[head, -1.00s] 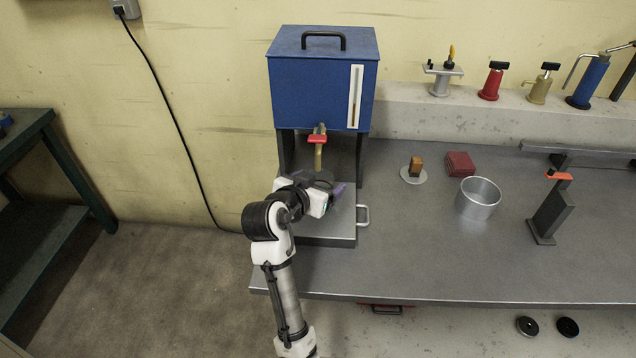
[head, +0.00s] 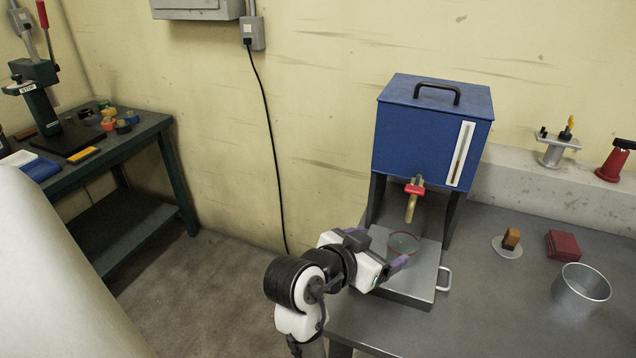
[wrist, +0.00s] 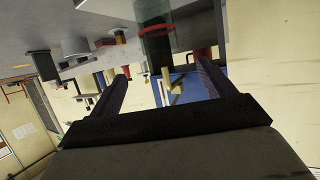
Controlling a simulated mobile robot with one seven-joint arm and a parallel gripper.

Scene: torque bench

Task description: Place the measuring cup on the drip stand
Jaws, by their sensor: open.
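The measuring cup (head: 403,244) is clear with a red rim. It stands upright on the grey drip stand (head: 408,287), below the tap of the blue tank. My gripper (head: 382,247) is open just to the left of the cup, with its purple fingers pointing towards it. In the wrist view the cup (wrist: 156,44) appears beyond the open fingertips (wrist: 161,70), apart from them and with nothing held. My gripper hides part of the stand's left side in the head view.
The blue tank (head: 431,130) with its red-handled tap (head: 413,190) rises behind the stand. A metal pot (head: 582,289), a red block (head: 563,245) and a small brown block (head: 511,238) sit to the right on the bench. A green side table (head: 150,131) is at the far left.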

